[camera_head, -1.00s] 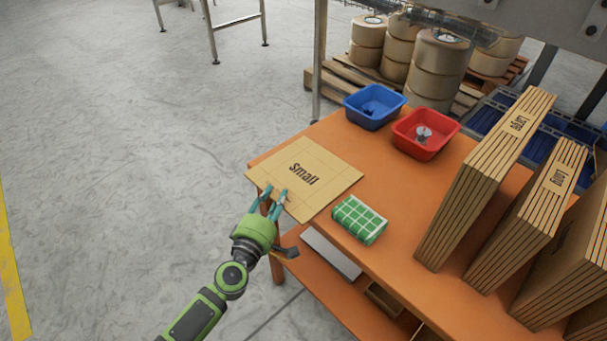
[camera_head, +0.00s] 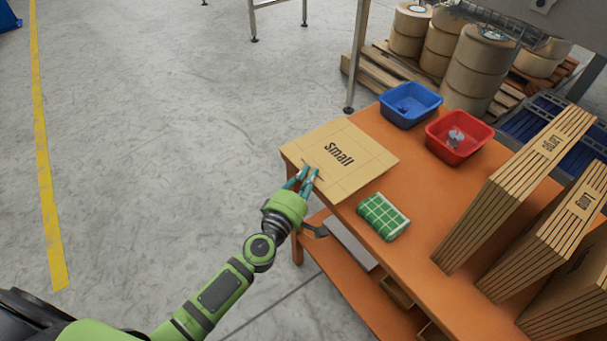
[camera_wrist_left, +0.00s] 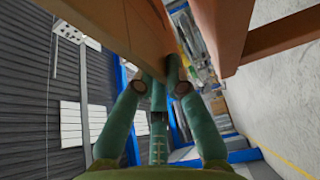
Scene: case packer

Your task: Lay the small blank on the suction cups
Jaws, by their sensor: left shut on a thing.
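The small blank (camera_head: 352,168) is a flat brown cardboard sheet marked "Small" at the left end of the orange table in the head view. Its near-left edge reaches past the table's edge. My left gripper (camera_head: 308,178) is shut on that edge, with its teal fingers at the sheet. In the left wrist view the fingers (camera_wrist_left: 165,88) close on the brown sheet (camera_wrist_left: 115,28). I cannot tell whether the sheet is lifted off the table. My right gripper and the suction cups are not in view.
The orange table (camera_head: 425,192) also holds a green checked cloth (camera_head: 383,217), a blue bin (camera_head: 410,104), a red bin (camera_head: 459,136) and upright stacks of blanks (camera_head: 515,190) at right. A metal leg (camera_head: 356,60) stands behind the table. The floor at left is clear.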

